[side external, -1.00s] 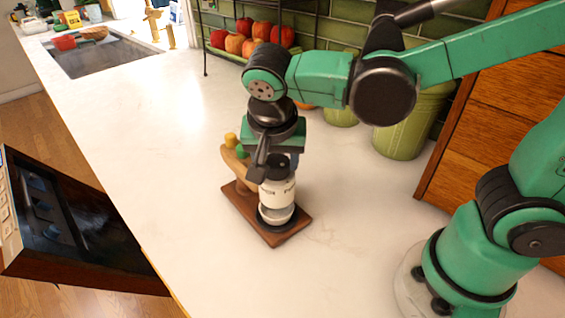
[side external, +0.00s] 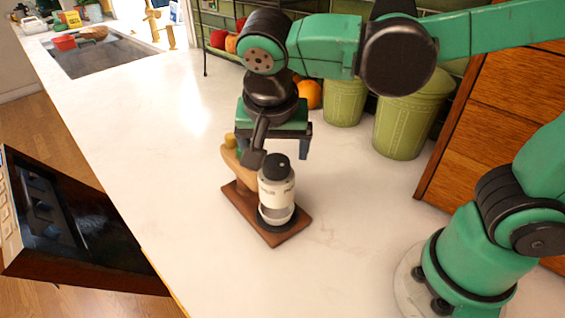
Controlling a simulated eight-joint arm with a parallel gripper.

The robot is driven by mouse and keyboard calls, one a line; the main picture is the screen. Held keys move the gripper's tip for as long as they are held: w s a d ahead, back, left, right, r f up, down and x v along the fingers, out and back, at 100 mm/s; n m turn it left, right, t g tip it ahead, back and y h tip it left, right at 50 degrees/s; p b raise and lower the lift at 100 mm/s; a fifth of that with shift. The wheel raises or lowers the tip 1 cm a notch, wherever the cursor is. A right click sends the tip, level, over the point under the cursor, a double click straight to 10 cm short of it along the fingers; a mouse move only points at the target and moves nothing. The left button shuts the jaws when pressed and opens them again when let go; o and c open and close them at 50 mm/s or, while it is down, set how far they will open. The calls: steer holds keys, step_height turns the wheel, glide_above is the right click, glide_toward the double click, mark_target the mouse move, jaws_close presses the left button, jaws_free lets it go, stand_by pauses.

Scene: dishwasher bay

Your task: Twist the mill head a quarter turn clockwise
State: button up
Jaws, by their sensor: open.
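The mill (side external: 276,197) stands upright on a brown wooden board on the counter, with a white body. Its black head (side external: 276,167) is uncovered on top. My gripper (side external: 279,155) is open, with its fingers pointing down behind and around the height of the mill head in the picture. One dark finger shows left of the head and one to its upper right. I cannot tell from this view whether either finger touches the head.
The wooden board (side external: 290,232) also bears a wooden stand (side external: 243,172) left of the mill. Green canisters (side external: 402,125) stand at the back right, and an orange fruit (side external: 308,95) behind my gripper. A sink (side external: 98,55) is far left. The counter in front is clear.

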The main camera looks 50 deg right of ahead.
mark_target(276, 161)
steer(key=shift+v, duration=1.15)
steer(key=x, duration=0.5)
steer(key=shift+w+d+f, duration=0.15)
steer(key=shift+f, duration=0.2)
steer(key=shift+n, duration=0.4)
steer(key=shift+r, duration=0.1)
